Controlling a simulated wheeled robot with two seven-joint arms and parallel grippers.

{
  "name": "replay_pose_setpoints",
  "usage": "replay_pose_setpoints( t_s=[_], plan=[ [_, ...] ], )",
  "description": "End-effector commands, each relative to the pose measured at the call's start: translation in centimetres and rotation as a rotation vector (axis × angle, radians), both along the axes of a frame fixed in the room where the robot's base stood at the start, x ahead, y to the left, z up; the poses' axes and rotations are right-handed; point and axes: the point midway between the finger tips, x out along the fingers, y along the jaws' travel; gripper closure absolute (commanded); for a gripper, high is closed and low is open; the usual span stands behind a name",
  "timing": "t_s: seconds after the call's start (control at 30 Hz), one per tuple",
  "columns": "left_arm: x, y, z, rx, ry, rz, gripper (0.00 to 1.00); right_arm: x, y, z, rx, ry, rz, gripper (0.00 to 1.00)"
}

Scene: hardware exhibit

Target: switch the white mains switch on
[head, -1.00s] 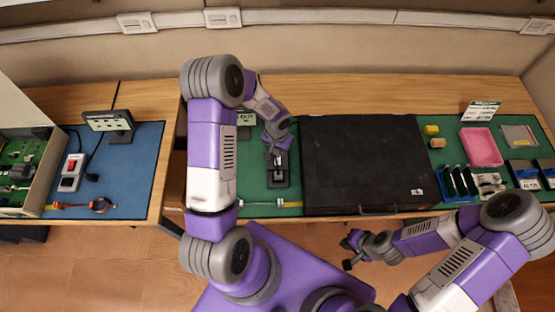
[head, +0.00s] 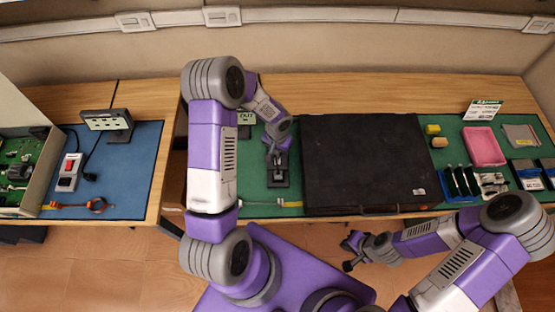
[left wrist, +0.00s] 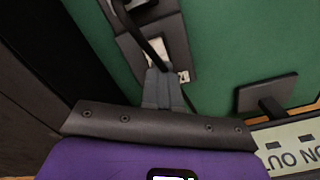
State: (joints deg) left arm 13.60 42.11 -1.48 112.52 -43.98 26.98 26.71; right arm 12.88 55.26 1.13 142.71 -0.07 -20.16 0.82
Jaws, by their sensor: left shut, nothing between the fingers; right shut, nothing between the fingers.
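A white switch box (head: 69,171) with a red rocker lies on the blue mat at the left in the head view. The rocker's position is too small to tell. My left gripper (head: 277,153) is far to its right, shut and empty, over a dark fixture (head: 278,181) on the green mat. In the left wrist view the shut fingers (left wrist: 160,75) reach over that fixture (left wrist: 180,45), close to its black lever. I cannot tell whether they touch it. My right gripper (head: 346,254) is shut and empty in front of the table edge.
A big black case (head: 365,165) stands just right of the left gripper. A sign (head: 107,121) stands behind the white box, and an open electronics case (head: 52,160) is left of it. A pink tray (head: 484,146) and a blue rack (head: 460,197) are at the right.

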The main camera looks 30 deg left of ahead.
Motion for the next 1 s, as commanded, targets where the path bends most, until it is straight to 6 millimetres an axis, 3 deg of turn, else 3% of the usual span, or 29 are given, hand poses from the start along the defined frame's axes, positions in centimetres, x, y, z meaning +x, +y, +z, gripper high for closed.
replay_pose_setpoints(
  t_s=[0.43,1.0],
  plan=[
    [0.0,0.0,-0.1,0.0,0.0,0.0,1.0,0.0,0.0,-0.1,0.0,0.0,0.0,1.0],
    [0.0,0.0,4.4,0.0,-0.001,-0.001,1.0,0.0,0.0,2.7,0.0,0.0,0.0,1.0]
  ],
)
